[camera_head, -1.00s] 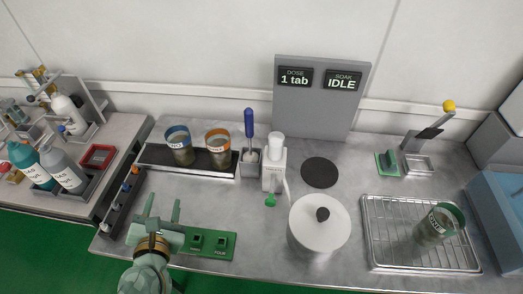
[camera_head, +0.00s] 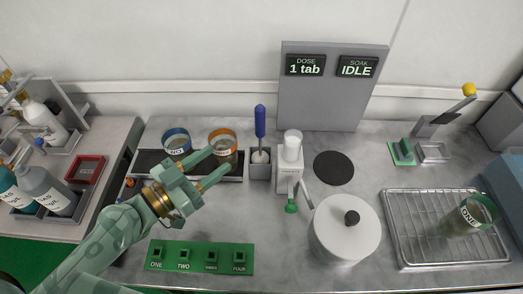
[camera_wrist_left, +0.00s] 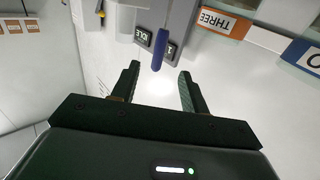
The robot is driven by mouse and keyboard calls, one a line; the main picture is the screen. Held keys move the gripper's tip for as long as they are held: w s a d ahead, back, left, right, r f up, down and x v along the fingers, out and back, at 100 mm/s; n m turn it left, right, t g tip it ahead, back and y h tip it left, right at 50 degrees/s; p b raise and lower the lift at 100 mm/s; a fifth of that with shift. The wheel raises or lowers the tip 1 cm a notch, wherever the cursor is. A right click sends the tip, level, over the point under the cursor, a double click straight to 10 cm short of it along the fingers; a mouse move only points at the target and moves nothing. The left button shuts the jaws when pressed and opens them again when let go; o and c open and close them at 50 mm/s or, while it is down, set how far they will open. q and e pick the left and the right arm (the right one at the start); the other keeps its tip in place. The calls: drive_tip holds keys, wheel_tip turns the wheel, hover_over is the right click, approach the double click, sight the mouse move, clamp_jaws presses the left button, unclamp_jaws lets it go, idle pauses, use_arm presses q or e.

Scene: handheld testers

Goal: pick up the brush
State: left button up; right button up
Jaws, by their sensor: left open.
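The brush (camera_head: 260,122) has a blue handle and stands upright with its pale head in a small grey holder (camera_head: 260,171), right of the orange-rimmed beaker. My left gripper (camera_head: 219,163) is open and empty, left of the brush and in front of the orange-rimmed beaker in the picture. In the left wrist view, the blue handle (camera_wrist_left: 161,54) shows ahead of the open fingers (camera_wrist_left: 158,82), apart from them. The right gripper is in no view.
Blue-rimmed (camera_head: 177,140) and orange-rimmed (camera_head: 223,140) beakers stand on a dark strip. A white dispenser (camera_head: 290,165) stands close right of the brush. A lidded white pot (camera_head: 345,235), drying rack (camera_head: 400,205) and green numbered strip (camera_head: 200,258) are nearby.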

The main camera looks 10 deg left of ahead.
sight(256, 128)
use_arm(q)
drive_tip(key=p+x, duration=0.1)
drive_tip(key=x, duration=0.3)
drive_tip(key=p+x, duration=0.2)
drive_tip(key=x, duration=0.3)
drive_tip(key=shift+r, duration=0.25)
drive_tip(key=shift+w+d+p, duration=0.1)
drive_tip(key=shift+w+p, duration=0.1)
drive_tip(key=shift+p, duration=0.1)
drive_tip(key=p+x, duration=0.1)
drive_tip(key=x, duration=0.3)
drive_tip(key=shift+w, duration=0.35)
drive_tip(key=shift+w+d, duration=0.2)
drive_tip(key=shift+f, duration=0.1)
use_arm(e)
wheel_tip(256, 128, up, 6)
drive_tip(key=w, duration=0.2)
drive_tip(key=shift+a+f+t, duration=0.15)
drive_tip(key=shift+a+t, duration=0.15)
use_arm(q)
clamp_jaws()
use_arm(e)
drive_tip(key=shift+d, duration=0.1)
